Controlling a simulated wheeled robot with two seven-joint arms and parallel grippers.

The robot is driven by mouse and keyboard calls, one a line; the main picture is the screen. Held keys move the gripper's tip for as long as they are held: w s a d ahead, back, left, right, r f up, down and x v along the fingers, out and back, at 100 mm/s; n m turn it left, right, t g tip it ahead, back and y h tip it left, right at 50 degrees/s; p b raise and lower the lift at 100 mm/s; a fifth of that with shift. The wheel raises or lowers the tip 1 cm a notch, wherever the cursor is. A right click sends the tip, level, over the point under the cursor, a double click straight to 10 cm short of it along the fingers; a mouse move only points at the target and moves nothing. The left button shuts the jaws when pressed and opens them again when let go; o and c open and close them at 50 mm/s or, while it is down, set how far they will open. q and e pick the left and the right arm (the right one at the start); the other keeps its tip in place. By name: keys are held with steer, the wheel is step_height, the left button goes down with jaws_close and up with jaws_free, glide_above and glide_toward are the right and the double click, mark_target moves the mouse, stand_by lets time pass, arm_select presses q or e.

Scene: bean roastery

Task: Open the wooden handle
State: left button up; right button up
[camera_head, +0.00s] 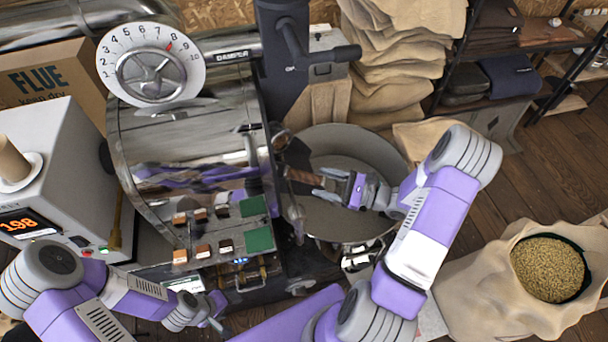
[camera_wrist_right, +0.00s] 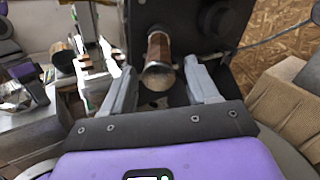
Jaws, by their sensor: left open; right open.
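The wooden handle (camera_head: 301,174) is a short brown cylinder sticking out from the front of the roaster drum (camera_head: 190,150), over the round cooling pan. In the right wrist view the handle (camera_wrist_right: 158,50) points toward the camera, its round metal-rimmed end between my fingertips. My right gripper (camera_head: 326,182) is open at the handle's free end; its fingers also show in the wrist view (camera_wrist_right: 160,72), one on each side with visible gaps. My left gripper (camera_head: 217,318) is low at the front of the roaster, away from the handle; its fingers are small and partly hidden.
The cooling pan (camera_head: 345,225) lies below my right gripper. A damper dial (camera_head: 150,65) and switches (camera_head: 202,250) are on the roaster. A white machine reading 198 (camera_head: 45,170) stands left. Stacked sacks (camera_head: 395,60) are behind, and an open bean sack (camera_head: 480,295) is right.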

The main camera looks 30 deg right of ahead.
mark_target(307, 178)
steer(key=x, duration=0.5)
steer(key=shift+w+a+p, duration=0.15)
steer(key=shift+a+p, duration=0.1)
steer(key=shift+p, duration=0.05)
steer(key=shift+f, duration=0.1)
jaws_close()
